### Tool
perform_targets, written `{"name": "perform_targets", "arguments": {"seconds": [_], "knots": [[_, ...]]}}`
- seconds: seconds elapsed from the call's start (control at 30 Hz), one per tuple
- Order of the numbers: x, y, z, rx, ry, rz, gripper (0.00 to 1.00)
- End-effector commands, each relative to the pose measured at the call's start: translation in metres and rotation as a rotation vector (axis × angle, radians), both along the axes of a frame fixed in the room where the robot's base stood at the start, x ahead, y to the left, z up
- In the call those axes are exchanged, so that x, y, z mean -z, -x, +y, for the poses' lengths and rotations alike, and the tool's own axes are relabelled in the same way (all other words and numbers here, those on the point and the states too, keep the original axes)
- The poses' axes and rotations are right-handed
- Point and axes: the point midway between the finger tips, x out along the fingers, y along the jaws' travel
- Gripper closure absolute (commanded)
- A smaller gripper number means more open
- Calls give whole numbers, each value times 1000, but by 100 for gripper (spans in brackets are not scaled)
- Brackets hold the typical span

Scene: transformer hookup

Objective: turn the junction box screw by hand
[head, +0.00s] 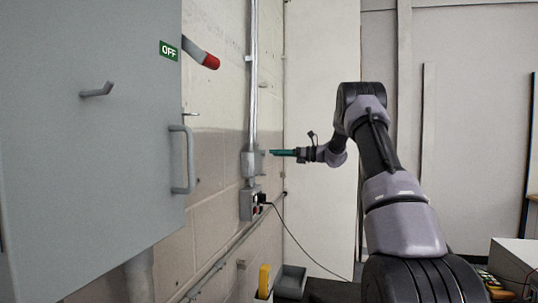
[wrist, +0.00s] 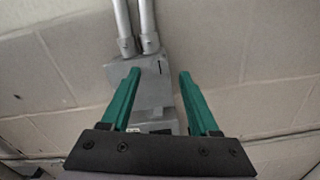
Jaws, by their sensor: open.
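The grey junction box (head: 249,164) is on the wall at the lower end of the vertical conduit in the head view. In the wrist view the junction box (wrist: 153,92) lies ahead, below two conduit ends. A small dark slit shows on its upper right face; I cannot tell for sure whether it is the screw. My gripper (head: 273,152) has teal fingers and points left at the box, close to its front. In the wrist view my gripper (wrist: 160,72) is open, with nothing seen held. The left finger overlaps the box in the picture; contact cannot be told.
A grey socket box (head: 249,204) with a plug and hanging black cable sits below the junction box. A large grey cabinet (head: 90,130) with a handle and a red-tipped lever (head: 211,61) stands at the left. A yellow object (head: 264,280) and a dark bin (head: 291,281) are low down.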

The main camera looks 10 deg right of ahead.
Motion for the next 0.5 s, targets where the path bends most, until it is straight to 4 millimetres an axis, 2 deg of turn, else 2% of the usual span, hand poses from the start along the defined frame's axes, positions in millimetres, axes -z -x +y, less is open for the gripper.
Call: {"name": "perform_targets", "arguments": {"seconds": [0.03,0.2,0.5], "knots": [[0,-4,9,-2,0,0,38],[1,-15,26,-1,0,0,38],[0,-19,33,1,0,0,38]]}}
